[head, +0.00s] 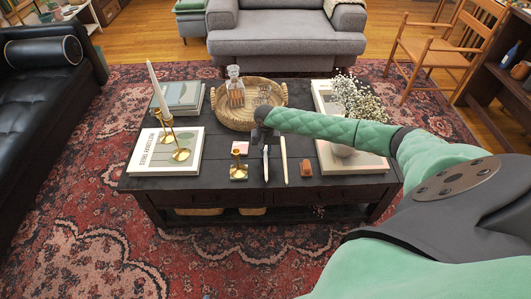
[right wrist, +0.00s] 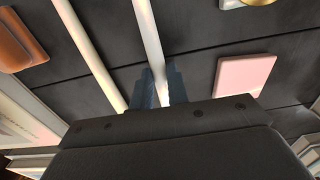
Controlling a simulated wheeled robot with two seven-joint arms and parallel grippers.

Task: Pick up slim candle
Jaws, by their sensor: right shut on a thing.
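A slim white candle (head: 265,166) lies on the dark coffee table (head: 222,184), pointing towards me. My right gripper (head: 264,146) points down at its far end and is shut on it. In the right wrist view, this slim candle (right wrist: 149,42) runs in between the fingers (right wrist: 164,88); their tips are hard to make out. I cannot tell whether it is clear of the tabletop. A second, cream candle (head: 284,160) lies parallel to it, apart from the gripper; it also shows in the right wrist view (right wrist: 88,52). My left gripper is not in view.
A short brass holder (head: 238,172) and a pink square (head: 240,147) lie left of the candle, a brown block (head: 306,169) right. Behind stands a wicker tray (head: 222,110) with a decanter (head: 235,88). Brass candlesticks (head: 181,153) stand on a book (head: 144,158). White flowers (head: 362,100) stand right.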

